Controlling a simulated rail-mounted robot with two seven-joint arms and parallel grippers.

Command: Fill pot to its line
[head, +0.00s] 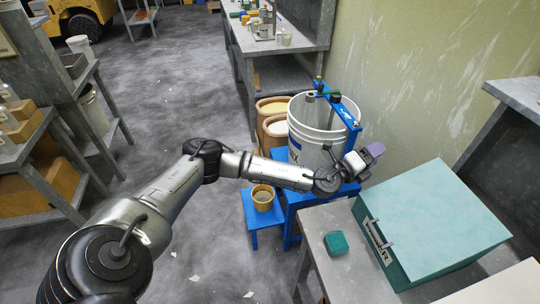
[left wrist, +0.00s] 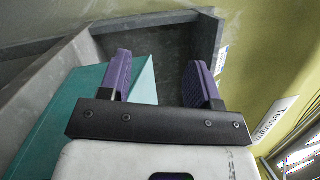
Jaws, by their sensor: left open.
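A small tan pot (head: 263,200) stands on a low blue stool (head: 250,222), below and left of the pail. Its inside looks brownish; I cannot make out a line or level. My left gripper (head: 369,155) is just right of the pail's lower part, near the frame. Its purple fingers (left wrist: 160,82) are apart and nothing shows between them. My right gripper is out of view.
A teal box (head: 440,215) and a small teal block (head: 336,243) are on a grey table (head: 350,274) at the right. A wall closes off the right side. The floor at the left is mostly open.

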